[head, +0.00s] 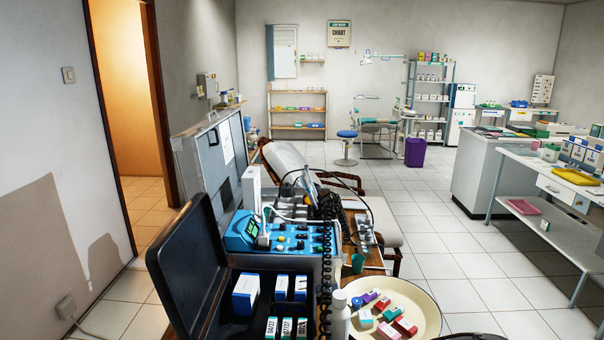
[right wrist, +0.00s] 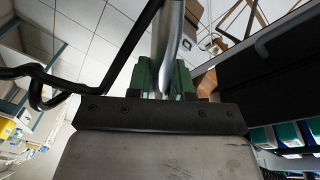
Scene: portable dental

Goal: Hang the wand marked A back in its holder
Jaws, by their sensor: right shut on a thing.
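In the right wrist view my right gripper (right wrist: 166,80) has its green-padded fingers closed around a slim silvery wand (right wrist: 168,35). The wand runs up and away from the fingers, and a black cord (right wrist: 138,45) passes beside it. I cannot read any letter on the wand. In the head view a blue dental control unit (head: 288,245) with knobs and a green screen stands beyond the open case. Black cords and slim parts crowd together above it, and I cannot pick out the holder or my right gripper there. My left gripper is in neither view.
An open black case (head: 190,270) with small boxes is at the near left. A cream round tray (head: 425,300) with coloured boxes and a white bottle (head: 340,315) are at the near right. A coiled black cord (head: 326,270) hangs between. The tiled floor (head: 425,220) to the right is clear.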

